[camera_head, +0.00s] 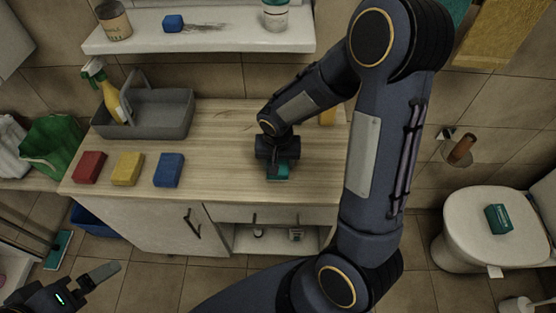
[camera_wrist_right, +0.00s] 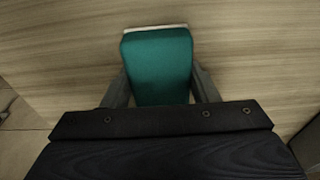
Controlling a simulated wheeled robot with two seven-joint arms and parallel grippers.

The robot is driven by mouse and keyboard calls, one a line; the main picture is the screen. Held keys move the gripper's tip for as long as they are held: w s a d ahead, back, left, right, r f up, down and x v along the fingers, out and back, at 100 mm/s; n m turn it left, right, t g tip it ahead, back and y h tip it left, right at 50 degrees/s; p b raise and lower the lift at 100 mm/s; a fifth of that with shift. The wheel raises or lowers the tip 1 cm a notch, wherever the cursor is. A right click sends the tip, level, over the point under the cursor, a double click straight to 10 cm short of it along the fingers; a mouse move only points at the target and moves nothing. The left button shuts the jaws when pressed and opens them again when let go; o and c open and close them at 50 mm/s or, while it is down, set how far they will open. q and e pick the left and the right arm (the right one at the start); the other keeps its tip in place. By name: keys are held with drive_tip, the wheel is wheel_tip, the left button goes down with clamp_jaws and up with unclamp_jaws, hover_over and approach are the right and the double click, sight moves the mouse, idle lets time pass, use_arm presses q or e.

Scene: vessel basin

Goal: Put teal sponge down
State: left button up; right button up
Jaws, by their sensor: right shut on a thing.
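The teal sponge (camera_head: 285,173) is at my right gripper, over the wooden countertop (camera_head: 225,140). In the right wrist view the sponge (camera_wrist_right: 157,66) sits between the two fingers of my right gripper (camera_wrist_right: 160,88), which is shut on it. A pale strip shows along the sponge's far edge. The sponge is at or just above the wood; I cannot tell whether it touches. My left gripper (camera_head: 100,272) is at the lower left, away from the counter; whether it is open or shut is unclear.
Red (camera_head: 89,167), yellow (camera_head: 127,168) and blue (camera_head: 169,169) sponges stand left on the counter. Behind them is a grey caddy (camera_head: 160,115) with a spray bottle (camera_head: 112,98). A shelf (camera_head: 220,38) hangs above. A teal box (camera_head: 498,219) lies on the toilet lid (camera_head: 470,225).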

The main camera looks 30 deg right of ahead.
drive_tip(key=shift+f+b, duration=0.25)
drive_tip(key=shift+b, duration=0.05)
drive_tip(key=o, duration=1)
drive_tip(key=shift+r, duration=0.15)
drive_tip(key=shift+o, duration=0.2)
wheel_tip(320, 180, up, 12)
drive_tip(key=s, duration=0.1)
drive_tip(key=s+a+r+n+t+y, duration=0.2)
drive_tip(key=s+r, duration=0.1)
drive_tip(key=s, duration=0.5)
drive_tip(key=s+a+r+n+t+y, duration=0.2)
drive_tip(key=s, duration=0.6)
drive_tip(key=shift+r+n+y+p, duration=0.3)
drive_tip(key=shift+r+p, duration=0.1)
